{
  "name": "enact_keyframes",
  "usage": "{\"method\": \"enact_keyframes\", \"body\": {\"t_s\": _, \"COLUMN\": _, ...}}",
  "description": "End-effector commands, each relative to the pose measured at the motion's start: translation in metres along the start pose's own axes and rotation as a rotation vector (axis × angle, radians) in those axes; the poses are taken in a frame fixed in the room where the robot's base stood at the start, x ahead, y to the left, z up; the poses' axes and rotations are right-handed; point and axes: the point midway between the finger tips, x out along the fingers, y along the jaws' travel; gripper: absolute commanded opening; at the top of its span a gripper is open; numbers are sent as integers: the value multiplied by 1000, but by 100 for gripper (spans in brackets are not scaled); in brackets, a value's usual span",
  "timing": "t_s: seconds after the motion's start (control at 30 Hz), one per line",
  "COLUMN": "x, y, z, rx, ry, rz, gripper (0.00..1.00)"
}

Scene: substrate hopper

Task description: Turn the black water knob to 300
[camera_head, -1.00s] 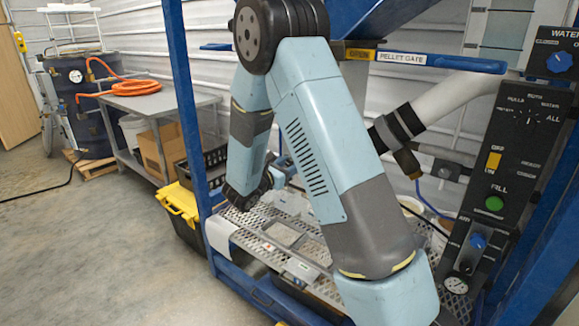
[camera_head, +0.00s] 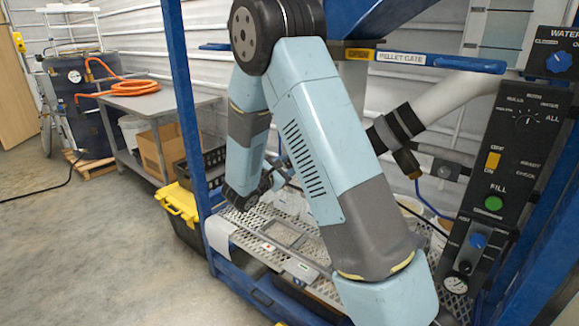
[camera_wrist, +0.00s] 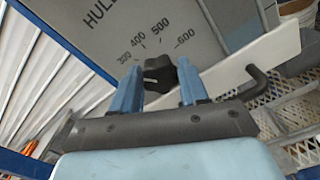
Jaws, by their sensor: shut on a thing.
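The black water knob (camera_wrist: 159,72) is a dark lobed knob on a grey panel (camera_wrist: 100,60) in the wrist view. A printed scale arcs above it, with 400, 500 and 600 readable and a smaller number at the left end, likely 300. My gripper (camera_wrist: 158,76) has its two blue fingers on either side of the knob, shut on it. I cannot make out a pointer mark, so the setting is unclear. In the head view my arm hides the knob and the fingers.
A white strip (camera_wrist: 260,58) and a black bent rod (camera_wrist: 262,82) lie to the right of the knob. In the head view, a perforated metal shelf (camera_head: 240,226), a blue frame post (camera_head: 186,100) and a black control panel (camera_head: 510,150) surround my arm.

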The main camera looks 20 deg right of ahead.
Motion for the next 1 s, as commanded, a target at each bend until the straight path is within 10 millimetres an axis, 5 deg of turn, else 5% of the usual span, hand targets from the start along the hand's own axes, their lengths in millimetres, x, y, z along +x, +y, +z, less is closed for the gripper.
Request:
{"method": "enact_keyframes", "body": {"t_s": 0.1, "x": -3, "y": 3, "z": -2, "rx": 1, "ry": 5, "rz": 7, "gripper": 13}}
{"method": "enact_keyframes", "body": {"t_s": 0.13, "x": -3, "y": 3, "z": -2, "rx": 1, "ry": 5, "rz": 7, "gripper": 46}}
{"method": "enact_keyframes", "body": {"t_s": 0.37, "x": -2, "y": 2, "z": -1, "rx": 0, "ry": 3, "rz": 4, "gripper": 68}}
{"method": "enact_keyframes", "body": {"t_s": 0.73, "x": -7, "y": 1, "z": -1, "rx": -1, "ry": 3, "rz": 4, "gripper": 69}}
{"method": "enact_keyframes", "body": {"t_s": 1.0, "x": -50, "y": 2, "z": -1, "rx": -1, "ry": 4, "rz": 6, "gripper": 69}}
